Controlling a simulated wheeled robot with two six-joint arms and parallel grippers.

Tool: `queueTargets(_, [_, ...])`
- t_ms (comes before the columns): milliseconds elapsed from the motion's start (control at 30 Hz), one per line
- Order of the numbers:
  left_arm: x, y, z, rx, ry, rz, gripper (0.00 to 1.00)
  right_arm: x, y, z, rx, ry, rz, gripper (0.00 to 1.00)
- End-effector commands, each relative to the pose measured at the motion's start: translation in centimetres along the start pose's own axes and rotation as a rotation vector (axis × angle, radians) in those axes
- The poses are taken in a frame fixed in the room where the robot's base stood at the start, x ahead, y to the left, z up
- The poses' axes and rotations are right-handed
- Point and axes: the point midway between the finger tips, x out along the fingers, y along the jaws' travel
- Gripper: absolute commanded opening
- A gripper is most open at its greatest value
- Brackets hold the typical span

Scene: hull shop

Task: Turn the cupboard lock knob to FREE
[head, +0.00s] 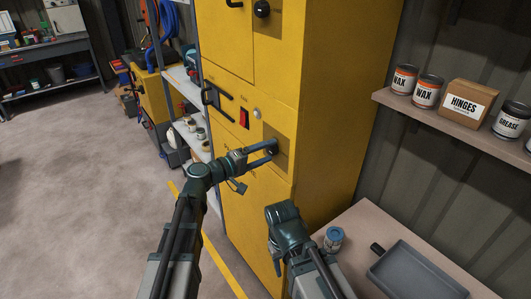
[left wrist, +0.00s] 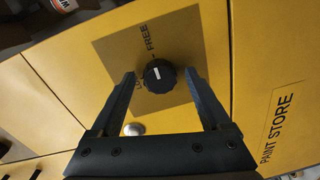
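The black lock knob (left wrist: 160,76) with a small white mark sits on a darker square plate (left wrist: 185,40) on the yellow cupboard (head: 340,110). I cannot tell which word the mark faces. My left gripper (left wrist: 160,82) is open, one finger on each side of the knob, with a gap on both sides.
A red switch (head: 244,117) and a pale round button (head: 257,113) are near the plate. At right, a bench holds a grey tray (head: 405,275) and a blue-lidded jar (head: 334,238).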

Motion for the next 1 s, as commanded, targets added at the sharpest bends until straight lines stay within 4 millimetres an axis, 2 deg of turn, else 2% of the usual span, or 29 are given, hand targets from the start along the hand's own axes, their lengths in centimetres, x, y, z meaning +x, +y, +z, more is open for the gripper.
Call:
queueTargets(267, [-0.7,0.1,0.0,-0.002,0.002,0.001,0.8,-0.1,0.0,0.0,0.0,0.0,0.0,0.5])
queueTargets(367, [-2.2,0.1,0.0,-0.002,0.004,0.001,0.8,-0.2,0.0,0.0,0.0,0.0,0.0,0.5])
queueTargets(700, [-9.5,0.1,0.0,-0.001,0.005,0.0,0.8,-0.5,0.1,0.0,0.0,0.0,0.0,0.5])
queueTargets(900, [-12.4,0.0,0.0,0.0,0.004,0.0,0.8,-0.7,0.1,0.0,0.0,0.0,0.0,0.5])
queueTargets(1000, [-13.3,0.0,0.0,0.0,0.002,0.0,0.8,-0.7,0.1,0.0,0.0,0.0,0.0,0.5])
